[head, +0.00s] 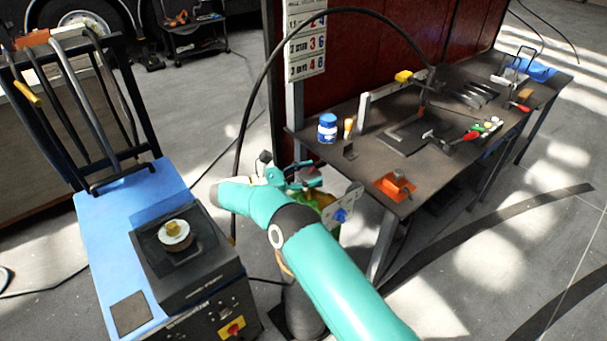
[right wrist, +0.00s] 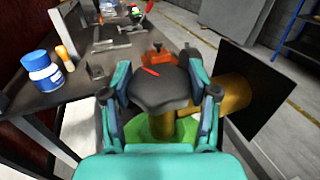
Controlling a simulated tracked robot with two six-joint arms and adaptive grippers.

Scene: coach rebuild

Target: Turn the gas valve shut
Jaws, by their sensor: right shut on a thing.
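The gas valve has a dark, faceted hand knob (right wrist: 160,92) with a red mark on top, seen in the right wrist view. A brass stem under it leads down to a green cylinder (right wrist: 180,132). My right gripper (right wrist: 158,80) is shut on the knob, with one teal finger on each side. In the head view my right gripper (head: 297,178) is at the cylinder's top, beside the workbench, and my arm hides most of the cylinder (head: 326,202). My left gripper is not in view.
A workbench (head: 370,172) with a blue-white jar (head: 327,128), an orange block (head: 395,186) and tools stands at the right. A blue cart (head: 100,235) with a dark machine stands at the left. A dark hose (head: 262,75) arches over the gripper. A dark plate (right wrist: 258,90) juts out beside the valve.

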